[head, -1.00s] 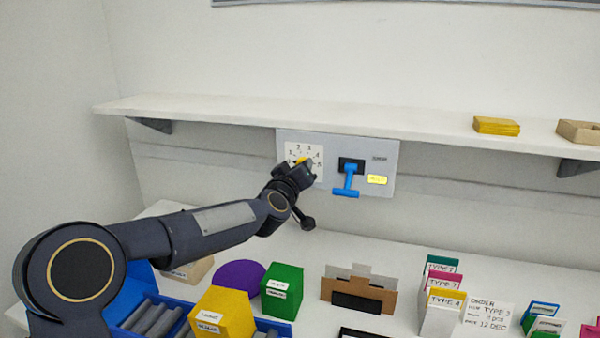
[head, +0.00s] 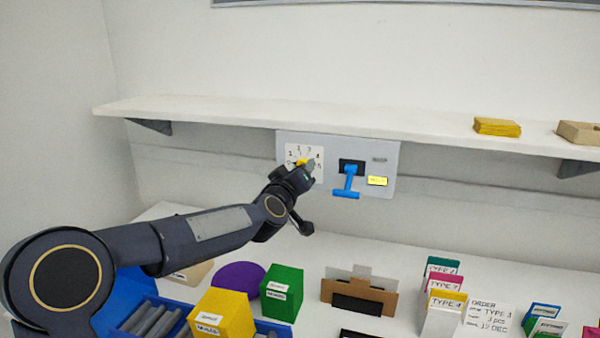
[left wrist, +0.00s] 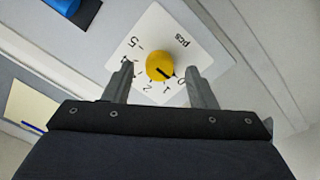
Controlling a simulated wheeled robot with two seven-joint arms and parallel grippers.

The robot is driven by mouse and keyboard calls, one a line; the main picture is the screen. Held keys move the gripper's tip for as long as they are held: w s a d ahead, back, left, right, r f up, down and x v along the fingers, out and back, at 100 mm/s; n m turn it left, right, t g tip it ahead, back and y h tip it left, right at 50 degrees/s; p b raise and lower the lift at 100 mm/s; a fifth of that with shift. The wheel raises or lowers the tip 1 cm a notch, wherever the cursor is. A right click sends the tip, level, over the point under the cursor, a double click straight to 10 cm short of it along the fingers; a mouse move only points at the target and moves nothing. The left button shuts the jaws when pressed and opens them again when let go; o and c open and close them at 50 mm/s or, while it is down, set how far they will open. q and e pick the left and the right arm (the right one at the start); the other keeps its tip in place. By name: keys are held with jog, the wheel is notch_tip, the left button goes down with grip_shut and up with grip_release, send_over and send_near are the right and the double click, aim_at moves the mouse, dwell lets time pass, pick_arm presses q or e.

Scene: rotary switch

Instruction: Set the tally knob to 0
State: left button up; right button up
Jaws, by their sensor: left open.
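The yellow tally knob (left wrist: 160,66) sits on a white dial plate (left wrist: 205,52) with printed digits and "pcs". A short black mark on the knob points to the lower right in the left wrist view, toward the 0 and 1 side; I cannot tell exactly which digit. My left gripper (left wrist: 159,70) is open, with one finger on each side of the knob and visible gaps between. In the head view, my left gripper (head: 308,167) is at the dial plate (head: 292,150) and hides part of the knob (head: 301,162). My right gripper is not in view.
On the table are a yellow box (head: 222,314), a green box (head: 283,292) and card holders.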

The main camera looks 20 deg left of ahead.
pick_arm(q)
jog(key=s+b, duration=0.1)
jog(key=s, duration=0.5)
jog(key=shift+s, duration=0.25)
jog(key=shift+a, duration=0.1)
jog(key=s+f+m+g+h+p, duration=0.1)
jog(key=s+f+g, duration=0.3)
jog(key=s, duration=0.8)
jog(key=s+f+m+g+h+p, duration=0.1)
jog(key=s+f+g, duration=0.3)
jog(key=s, duration=0.9)
jog(key=s+f+m+g+h+p, duration=0.1)
jog(key=s+f+m+g+p, duration=0.2)
jog(key=s+f, duration=0.5)
jog(key=s+g, duration=0.1)
jog(key=s, duration=0.3)
jog(key=shift+s+a, duration=0.35)
